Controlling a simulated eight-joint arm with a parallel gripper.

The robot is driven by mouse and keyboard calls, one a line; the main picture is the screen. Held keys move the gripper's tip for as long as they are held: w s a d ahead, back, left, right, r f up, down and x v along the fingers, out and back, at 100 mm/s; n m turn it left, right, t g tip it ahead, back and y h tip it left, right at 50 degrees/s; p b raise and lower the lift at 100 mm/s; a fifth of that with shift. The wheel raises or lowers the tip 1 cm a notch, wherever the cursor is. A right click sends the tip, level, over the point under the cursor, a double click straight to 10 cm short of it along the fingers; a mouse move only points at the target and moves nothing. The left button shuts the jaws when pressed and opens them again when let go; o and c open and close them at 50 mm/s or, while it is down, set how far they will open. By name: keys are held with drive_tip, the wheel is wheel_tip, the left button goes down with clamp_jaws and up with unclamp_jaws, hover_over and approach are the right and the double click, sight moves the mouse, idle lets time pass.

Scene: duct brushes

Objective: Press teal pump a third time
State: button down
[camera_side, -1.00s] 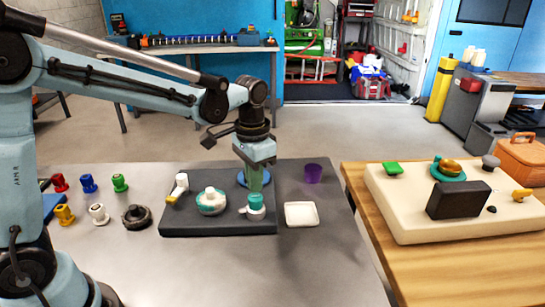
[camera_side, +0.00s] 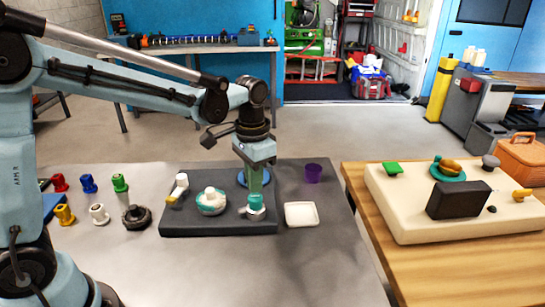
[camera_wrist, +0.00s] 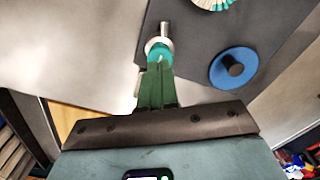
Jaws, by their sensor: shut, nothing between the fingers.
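The fingertips appear to touch the top of the teal head, which sits low. In the wrist view the shut green fingers (camera_wrist: 158,70) reach the teal head (camera_wrist: 158,50) and hide part of it.
A white and teal round piece (camera_side: 211,203) and a white-handled piece (camera_side: 178,187) stand left on the mat. A blue disc (camera_wrist: 235,67) lies behind the pump.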

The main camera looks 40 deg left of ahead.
sight(255, 195)
drive_tip(key=shift+f, duration=0.1)
idle(0.3)
drive_tip(key=shift+f, duration=1.3)
drive_tip(key=shift+r, duration=0.9)
drive_tip(key=shift+r, duration=2.95)
